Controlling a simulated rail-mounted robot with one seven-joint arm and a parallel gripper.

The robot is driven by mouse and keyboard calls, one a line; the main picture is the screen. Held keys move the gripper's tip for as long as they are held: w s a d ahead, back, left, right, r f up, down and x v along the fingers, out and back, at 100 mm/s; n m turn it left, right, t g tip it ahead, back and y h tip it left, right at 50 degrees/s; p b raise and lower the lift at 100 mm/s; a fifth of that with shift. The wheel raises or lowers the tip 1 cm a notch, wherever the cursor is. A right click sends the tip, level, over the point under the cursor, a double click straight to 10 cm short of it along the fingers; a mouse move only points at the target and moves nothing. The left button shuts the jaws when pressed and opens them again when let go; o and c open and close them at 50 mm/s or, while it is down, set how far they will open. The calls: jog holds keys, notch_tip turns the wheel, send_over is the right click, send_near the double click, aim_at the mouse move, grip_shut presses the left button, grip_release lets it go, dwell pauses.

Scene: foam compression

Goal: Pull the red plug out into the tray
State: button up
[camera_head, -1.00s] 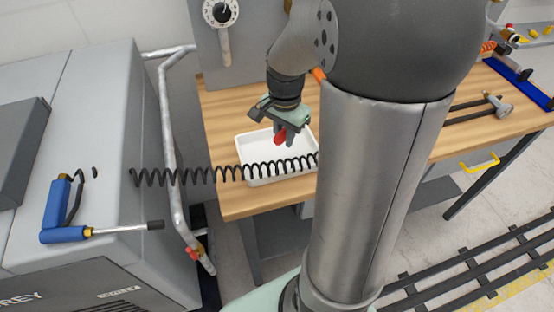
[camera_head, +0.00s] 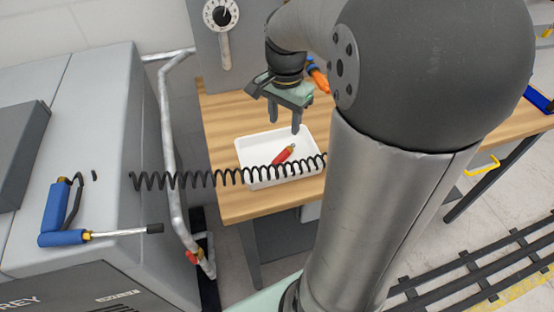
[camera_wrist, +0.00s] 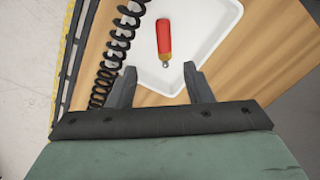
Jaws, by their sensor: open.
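The red plug (camera_head: 284,155) lies in the white tray (camera_head: 256,146) on the wooden bench. It has a red body with a yellowish collar and a small metal tip, and it also shows in the wrist view (camera_wrist: 164,38). My gripper (camera_head: 284,128) is open and empty above the tray, apart from the plug. In the wrist view both fingers (camera_wrist: 159,82) stand spread, with the plug beyond their tips. The tray (camera_wrist: 206,28) is partly cut off at the top of that view.
A black coiled hose (camera_head: 205,178) stretches from the grey machine (camera_head: 105,120) across the tray's front edge. A metal pipe rail (camera_head: 170,150) stands left of the wooden bench (camera_head: 235,207). A panel with a dial (camera_head: 221,14) rises behind.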

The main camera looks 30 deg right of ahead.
notch_tip(320, 180, up, 11)
jog(key=shift+a+f, duration=0.1)
jog(key=shift+f, duration=0.05)
dwell(0.4)
